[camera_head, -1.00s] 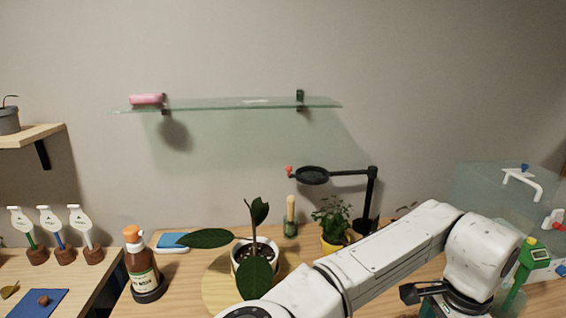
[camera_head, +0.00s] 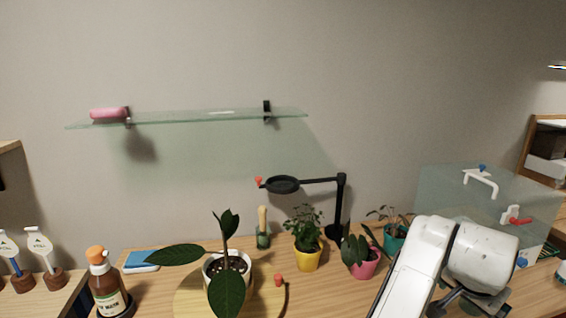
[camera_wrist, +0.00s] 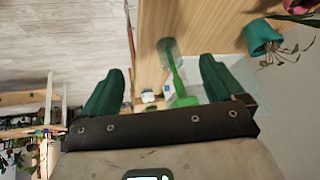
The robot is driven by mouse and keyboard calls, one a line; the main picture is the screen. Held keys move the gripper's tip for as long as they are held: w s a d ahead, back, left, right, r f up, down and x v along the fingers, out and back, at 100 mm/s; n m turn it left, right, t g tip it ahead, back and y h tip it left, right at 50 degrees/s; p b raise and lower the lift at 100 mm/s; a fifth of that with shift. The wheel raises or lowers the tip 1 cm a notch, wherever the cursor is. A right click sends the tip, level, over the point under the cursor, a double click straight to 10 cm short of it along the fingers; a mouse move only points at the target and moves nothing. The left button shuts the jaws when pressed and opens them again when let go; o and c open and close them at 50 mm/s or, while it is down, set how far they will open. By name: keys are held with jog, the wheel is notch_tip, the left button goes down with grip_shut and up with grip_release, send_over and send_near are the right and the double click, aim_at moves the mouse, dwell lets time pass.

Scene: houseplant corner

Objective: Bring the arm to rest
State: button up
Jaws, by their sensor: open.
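My arm (camera_head: 413,270) is at the lower right of the head view, its white links folded near the table's right part. My gripper (camera_wrist: 160,85) shows in the wrist view with its two green fingers spread wide apart. A green tool with a clear end (camera_wrist: 176,78) shows in the gap between the fingers, beyond them. No finger touches it in the picture. In the head view my gripper's fingers are hidden or out of frame.
Near my arm are a pink pot (camera_head: 366,270), a teal pot (camera_head: 396,240) and a clear tank (camera_head: 450,190). A yellow pot (camera_head: 307,258), black lamp (camera_head: 341,205), white-potted plant (camera_head: 228,272) and brown bottle (camera_head: 108,285) stand further left. A glass shelf (camera_head: 200,117) hangs above.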

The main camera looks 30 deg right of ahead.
jog(key=s+a+f+n+t+y, duration=0.2)
jog(key=a+f+n, duration=0.8)
jog(key=f+n, duration=0.3)
jog(key=s+a+f+n+g+y, duration=0.2)
jog(key=s+a+f+n+y, duration=0.1)
jog(key=s+a+f, duration=0.7)
jog(key=a+f, duration=0.1)
jog(key=a, duration=0.2)
jog(key=shift+n+y, duration=0.4)
jog(key=shift+a, duration=0.1)
